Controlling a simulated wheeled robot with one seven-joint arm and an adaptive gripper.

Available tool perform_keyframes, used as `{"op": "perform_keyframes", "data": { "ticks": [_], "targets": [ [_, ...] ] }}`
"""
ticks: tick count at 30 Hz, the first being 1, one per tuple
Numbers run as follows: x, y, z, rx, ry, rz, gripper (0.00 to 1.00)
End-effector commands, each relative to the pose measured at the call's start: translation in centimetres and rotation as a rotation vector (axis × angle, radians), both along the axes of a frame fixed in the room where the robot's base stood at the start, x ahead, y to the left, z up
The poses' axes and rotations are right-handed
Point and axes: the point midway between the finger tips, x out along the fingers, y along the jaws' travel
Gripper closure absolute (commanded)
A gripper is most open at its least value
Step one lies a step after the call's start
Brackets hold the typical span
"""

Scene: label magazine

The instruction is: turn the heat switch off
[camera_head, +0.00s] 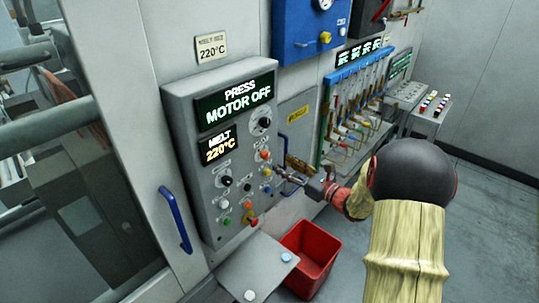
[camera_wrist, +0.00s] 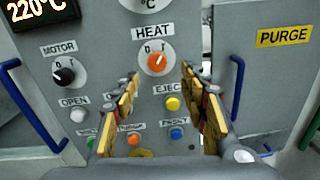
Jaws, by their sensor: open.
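The heat switch (camera_wrist: 157,62) is a round orange knob on a white dial, under a HEAT label on the grey control panel. Its pale pointer line looks tilted up and to the right; the small dial marks are hard to read. In the head view the orange knob (camera_head: 265,154) shows just left of and above my gripper (camera_head: 284,173). In the wrist view my gripper (camera_wrist: 160,78) is open, its two yellow-padded fingers on either side of and below the knob. The fingers appear apart from the knob and hold nothing.
A black MOTOR knob (camera_wrist: 64,76) sits left of the heat switch. A yellow EJECT button (camera_wrist: 172,103) and a blue button (camera_wrist: 176,133) lie below. Blue handles (camera_wrist: 236,88) flank the panel. A red bin (camera_head: 312,258) stands on the floor below.

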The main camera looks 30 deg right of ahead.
Motion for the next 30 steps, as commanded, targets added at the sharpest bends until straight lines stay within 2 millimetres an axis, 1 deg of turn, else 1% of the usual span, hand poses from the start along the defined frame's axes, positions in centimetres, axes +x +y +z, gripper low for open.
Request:
{"op": "perform_keyframes", "data": {
  "ticks": [2,5,12,18,22,30],
  "targets": [
    [0.1,0.3,0.1,0.027,0.004,0.008,0.57],
    [0.9,0.6,0.1,0.033,0.006,0.009,0.57],
    [4.3,1.8,0.1,0.029,0.007,0.012,0.57],
    [6.6,2.5,0.1,0.029,0.007,0.01,0.57],
    [7.2,2.7,0.1,0.029,0.007,0.01,0.57],
    [7.3,2.8,0.1,0.028,0.007,0.009,0.57]
  ]
}}
